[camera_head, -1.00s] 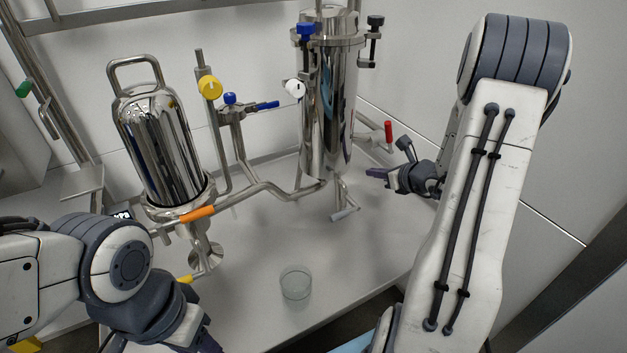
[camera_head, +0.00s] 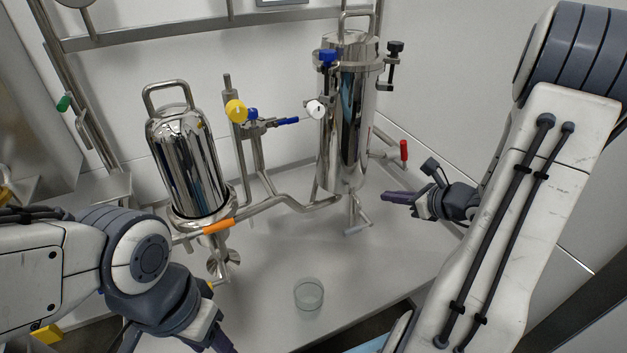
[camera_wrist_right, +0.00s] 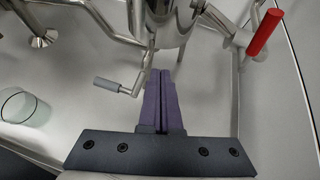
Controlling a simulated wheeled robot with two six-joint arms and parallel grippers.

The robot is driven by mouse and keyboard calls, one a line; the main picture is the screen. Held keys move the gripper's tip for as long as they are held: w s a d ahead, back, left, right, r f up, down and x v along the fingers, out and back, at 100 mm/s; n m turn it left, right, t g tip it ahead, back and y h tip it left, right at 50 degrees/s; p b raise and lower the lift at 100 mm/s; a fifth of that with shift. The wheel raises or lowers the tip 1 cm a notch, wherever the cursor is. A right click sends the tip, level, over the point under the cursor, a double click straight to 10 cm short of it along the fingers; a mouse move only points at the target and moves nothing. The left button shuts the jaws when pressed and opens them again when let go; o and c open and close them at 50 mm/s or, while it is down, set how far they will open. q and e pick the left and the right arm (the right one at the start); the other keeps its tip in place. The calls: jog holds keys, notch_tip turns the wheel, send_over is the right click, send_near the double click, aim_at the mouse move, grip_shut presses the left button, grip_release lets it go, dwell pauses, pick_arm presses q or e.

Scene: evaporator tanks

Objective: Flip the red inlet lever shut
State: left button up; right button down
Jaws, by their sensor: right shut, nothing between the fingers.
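The red inlet lever (camera_head: 404,150) sits on a pipe at the right side of the tall steel tank (camera_head: 346,120), and its handle points up. In the right wrist view the red lever (camera_wrist_right: 263,32) is at the top right, tilted. My right gripper (camera_head: 388,197) is shut and empty, below the red lever and apart from it. In the wrist view its purple fingers (camera_wrist_right: 163,78) lie together, left of and nearer than the lever. My left gripper (camera_head: 226,346) is at the bottom edge, its fingertips mostly cut off, so its opening cannot be told.
A grey-handled lever (camera_head: 356,229) is under the tall tank, close to my right fingers in the wrist view. A smaller tank (camera_head: 186,165) with an orange lever (camera_head: 218,226) stands left. A glass dish (camera_head: 308,293) sits on the table (camera_head: 265,265). The wall is close on the right.

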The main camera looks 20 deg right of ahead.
jog(key=s+a+r+n+g+y+p, duration=0.1)
jog(key=a+r+n+g+y+p, duration=0.1)
jog(key=a, duration=0.8)
jog(key=s+a+r+n+g+y+p, duration=0.1)
jog(key=a+r+n+g+y+p, duration=0.2)
jog(key=a+r+n, duration=0.5)
jog(key=a+n+g+p, duration=0.1)
jog(key=a+n+p, duration=0.1)
jog(key=shift+a+r+n+p, duration=0.25)
jog(key=shift+a+n+p, duration=0.05)
jog(key=shift+p, duration=0.1)
jog(key=s+a+r+n+g+h, duration=0.1)
jog(key=s+a+n+g+h, duration=0.1)
jog(key=s+a+n, duration=0.5)
jog(key=s+a+r+n+g+h, duration=0.1)
jog(key=s+n+h, duration=0.3)
jog(key=n, duration=0.7)
jog(key=s+a+r+n+g+h, duration=0.15)
jog(key=s+a+n, duration=0.25)
jog(key=s+n, duration=0.4)
notch_tip(320, 180, up, 17)
jog(key=p, duration=1.8)
jog(key=shift+w+n+g, duration=0.3)
jog(key=shift+w+g, duration=0.05)
jog(key=shift+w, duration=0.1)
